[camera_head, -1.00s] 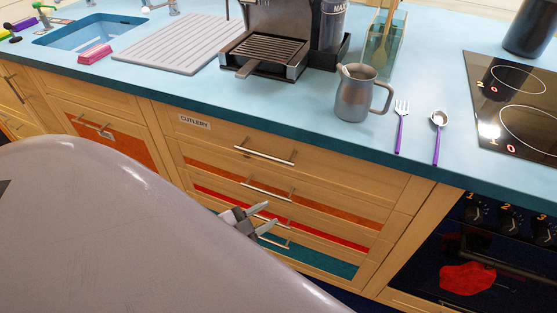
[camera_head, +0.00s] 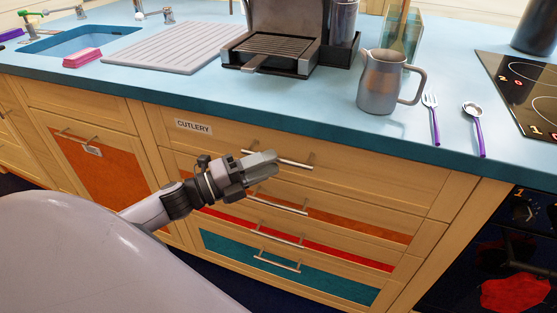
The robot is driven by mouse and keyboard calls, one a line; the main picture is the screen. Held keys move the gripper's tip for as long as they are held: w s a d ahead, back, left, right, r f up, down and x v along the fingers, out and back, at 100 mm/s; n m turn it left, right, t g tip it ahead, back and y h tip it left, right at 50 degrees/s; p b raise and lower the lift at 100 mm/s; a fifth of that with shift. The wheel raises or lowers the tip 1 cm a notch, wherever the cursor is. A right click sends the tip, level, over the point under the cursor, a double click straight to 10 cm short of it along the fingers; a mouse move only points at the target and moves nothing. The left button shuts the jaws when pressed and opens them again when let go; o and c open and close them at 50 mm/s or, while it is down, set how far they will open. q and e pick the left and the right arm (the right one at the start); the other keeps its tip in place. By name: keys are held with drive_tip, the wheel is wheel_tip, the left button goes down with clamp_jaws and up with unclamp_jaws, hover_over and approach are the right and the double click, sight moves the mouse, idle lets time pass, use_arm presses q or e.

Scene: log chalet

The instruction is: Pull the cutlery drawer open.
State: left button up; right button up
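The cutlery drawer (camera_head: 370,180) is the top wooden drawer under the blue counter, with a "CUTLERY" label (camera_head: 194,127) at its left. It looks shut, its front flush with the cabinet. Its metal bar handle (camera_head: 296,163) is partly hidden by my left gripper. My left gripper (camera_head: 268,165) is in front of the drawer, its fingertips overlapping the left part of the handle in the head view. I cannot tell whether it touches the bar, or whether the fingers are apart. My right gripper is not in view.
Lower drawers with orange, red and teal (camera_head: 290,268) fronts have bar handles too. An oven (camera_head: 505,250) is at the right.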

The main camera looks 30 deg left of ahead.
use_arm(q)
drive_tip(key=shift+x, duration=1.6)
clamp_jaws()
